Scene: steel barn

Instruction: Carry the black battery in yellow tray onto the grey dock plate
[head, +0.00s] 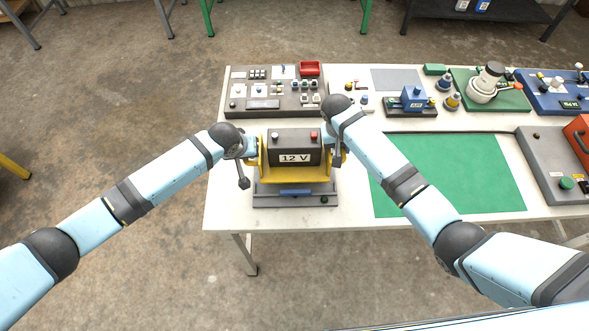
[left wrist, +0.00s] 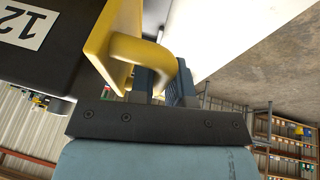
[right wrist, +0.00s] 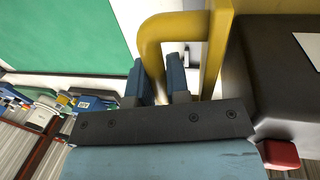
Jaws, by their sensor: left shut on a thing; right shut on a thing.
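The black battery (head: 294,151), labelled 12 V, sits upright in the yellow tray (head: 294,174). It has a red and a grey terminal on top. My left gripper (head: 250,147) is shut on the tray's left handle (left wrist: 140,50). My right gripper (head: 338,150) is shut on the right handle (right wrist: 152,42). The tray looks level. The grey dock plate (head: 264,200), with a blue bar and a small green button at its front, lies under the tray in the head view. I cannot tell whether tray and plate touch.
A grey control panel (head: 240,103) stands behind the battery. A green mat (head: 480,180) lies to the right, with a grey box (head: 545,165) beyond it. Tools and fixtures (head: 412,100) line the back right. The white table (head: 225,215) is bare at front left.

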